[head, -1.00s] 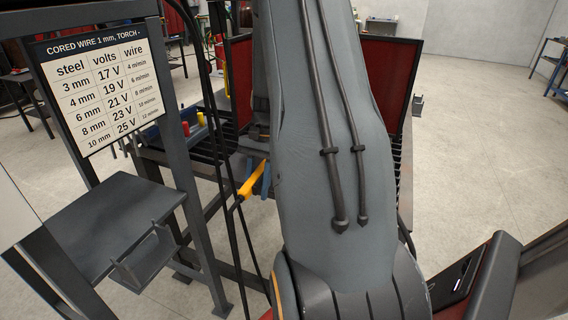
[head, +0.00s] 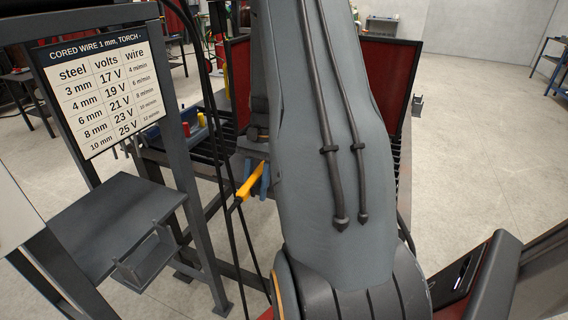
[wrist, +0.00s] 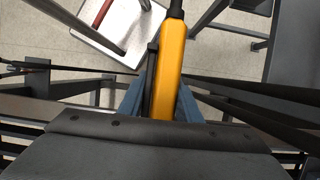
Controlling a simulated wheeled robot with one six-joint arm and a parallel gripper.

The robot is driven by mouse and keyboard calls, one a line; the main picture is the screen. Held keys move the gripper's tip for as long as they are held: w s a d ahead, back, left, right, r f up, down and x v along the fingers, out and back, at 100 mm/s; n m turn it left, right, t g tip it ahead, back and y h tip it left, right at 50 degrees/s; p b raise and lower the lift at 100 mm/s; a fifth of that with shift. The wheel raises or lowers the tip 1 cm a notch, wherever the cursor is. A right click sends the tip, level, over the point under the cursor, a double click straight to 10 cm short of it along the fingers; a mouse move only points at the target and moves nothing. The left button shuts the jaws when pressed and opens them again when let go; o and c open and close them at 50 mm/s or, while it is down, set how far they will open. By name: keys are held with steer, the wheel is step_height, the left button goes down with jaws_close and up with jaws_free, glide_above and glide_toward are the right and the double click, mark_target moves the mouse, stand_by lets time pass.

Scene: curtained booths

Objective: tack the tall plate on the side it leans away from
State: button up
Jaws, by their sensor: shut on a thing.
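My gripper (wrist: 160,100) is shut on an orange torch handle (wrist: 169,70), with a blue finger on each side of it. The black end of the handle points up in the wrist view. In the head view the orange handle shows left of my arm, by the blue fingers (head: 265,182), in front of the slatted bench (head: 207,150). The tall plate does not show in either view; my arm covers much of the bench.
A chart of steel, volts and wire (head: 100,90) hangs on a dark stand at left, above a grey shelf (head: 110,220). A blue tray (head: 188,132) with red and yellow items sits at the bench's left. Red curtains (head: 383,90) stand behind. Dark cables hang beside my gripper.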

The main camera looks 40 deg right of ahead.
mark_target(246, 187)
steer(key=a+r+p, duration=0.1)
steer(key=s+a+r+p, duration=0.1)
steer(key=a+r+p, duration=0.1)
steer(key=r+p, duration=0.1)
steer(key=shift+s+a, duration=0.2)
steer(key=shift+s, duration=0.05)
steer(key=shift+s+a+r, duration=0.1)
steer(key=shift+a+r, duration=0.2)
steer(key=shift+a, duration=0.15)
stand_by(3.1)
